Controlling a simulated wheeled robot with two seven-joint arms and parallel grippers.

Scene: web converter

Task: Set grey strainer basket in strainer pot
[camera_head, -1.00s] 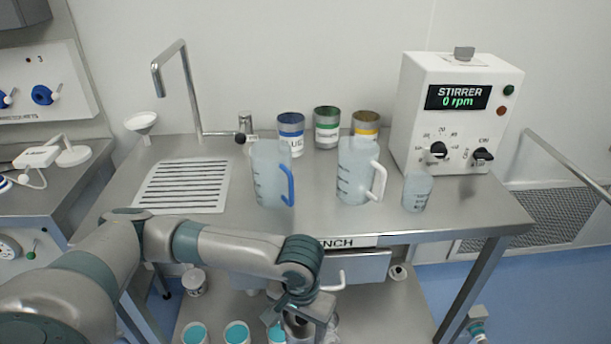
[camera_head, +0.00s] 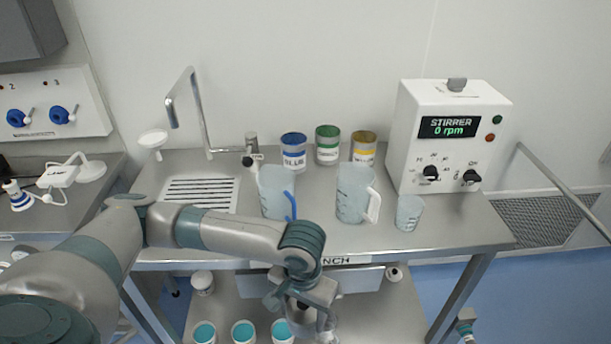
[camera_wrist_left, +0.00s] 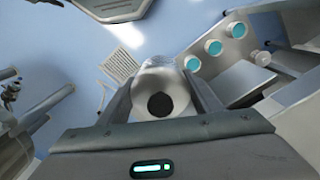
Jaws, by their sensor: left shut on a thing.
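My left gripper (camera_head: 308,306) hangs in front of the bench, over the lower shelf. In the left wrist view its two fingers (camera_wrist_left: 160,104) are shut on a grey, round, cup-like thing with a dark opening, which looks like the grey strainer basket (camera_wrist_left: 172,79). In the head view my gripper mostly hides the basket. I cannot make out the strainer pot in either view. My right gripper is not in view.
On the bench (camera_head: 330,245) stand a blue-handled jug (camera_head: 275,190), a white-handled jug (camera_head: 354,195), a beaker (camera_head: 409,212), three labelled tins and the stirrer (camera_head: 447,135). Several teal-topped tubs (camera_head: 243,332) stand on the lower shelf.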

